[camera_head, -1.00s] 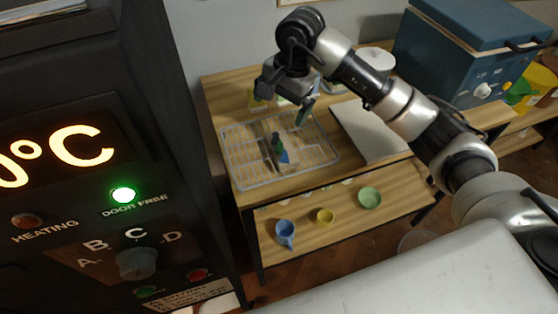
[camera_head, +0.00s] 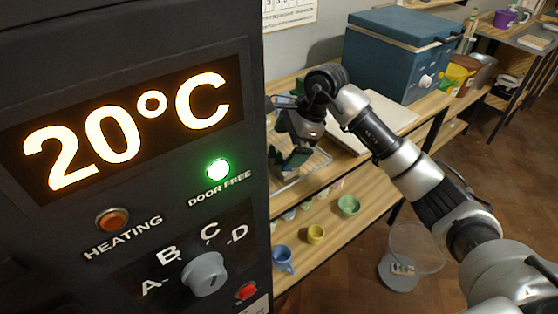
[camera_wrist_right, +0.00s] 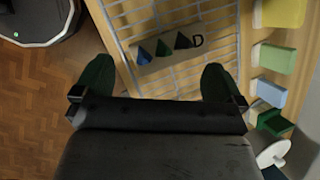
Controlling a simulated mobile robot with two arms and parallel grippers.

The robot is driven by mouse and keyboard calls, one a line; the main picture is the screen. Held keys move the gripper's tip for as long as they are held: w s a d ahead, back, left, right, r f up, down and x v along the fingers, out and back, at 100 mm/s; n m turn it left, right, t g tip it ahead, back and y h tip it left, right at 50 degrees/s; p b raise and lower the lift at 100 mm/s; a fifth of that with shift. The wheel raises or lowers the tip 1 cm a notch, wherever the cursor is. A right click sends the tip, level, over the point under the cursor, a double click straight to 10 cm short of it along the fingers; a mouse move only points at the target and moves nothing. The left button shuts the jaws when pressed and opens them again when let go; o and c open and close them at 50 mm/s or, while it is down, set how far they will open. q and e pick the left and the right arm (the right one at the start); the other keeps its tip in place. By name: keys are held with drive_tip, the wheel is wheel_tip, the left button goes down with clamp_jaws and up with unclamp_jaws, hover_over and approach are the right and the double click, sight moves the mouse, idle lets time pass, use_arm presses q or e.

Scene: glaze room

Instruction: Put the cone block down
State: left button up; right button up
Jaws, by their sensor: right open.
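The cone block (camera_wrist_right: 152,55) is a pale strip marked D with a blue, a green and a dark cone standing on it. In the right wrist view it lies on the wire rack (camera_wrist_right: 222,60), beyond and between my open fingers, clear of both. My right gripper (camera_wrist_right: 157,76) is open and empty. In the head view my right gripper (camera_head: 287,158) hangs over the rack (camera_head: 318,160). There I cannot make out the cone block; the dark panel and my gripper cover much of the rack. My left gripper is not in view.
A dark kiln panel (camera_head: 100,200) reading 20°C, with a green "door free" light, fills the left. A pale board (camera_head: 385,115) and a blue chest (camera_head: 395,60) stand to the right. Blue (camera_head: 283,258), yellow (camera_head: 316,233) and green (camera_head: 348,205) vessels sit on the lower shelf.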

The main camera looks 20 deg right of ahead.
sight(280, 158)
drive_tip(key=shift+a+f, duration=0.35)
drive_tip(key=shift+f, duration=0.25)
drive_tip(key=p+x, duration=0.1)
drive_tip(key=x, duration=0.3)
drive_tip(key=shift+w+d+f, duration=0.1)
drive_tip(key=shift+d+f, duration=0.05)
drive_tip(key=shift+f, duration=0.05)
drive_tip(key=shift+c, duration=0.3)
drive_tip(key=c, duration=0.7)
drive_tip(key=shift+r, duration=0.1)
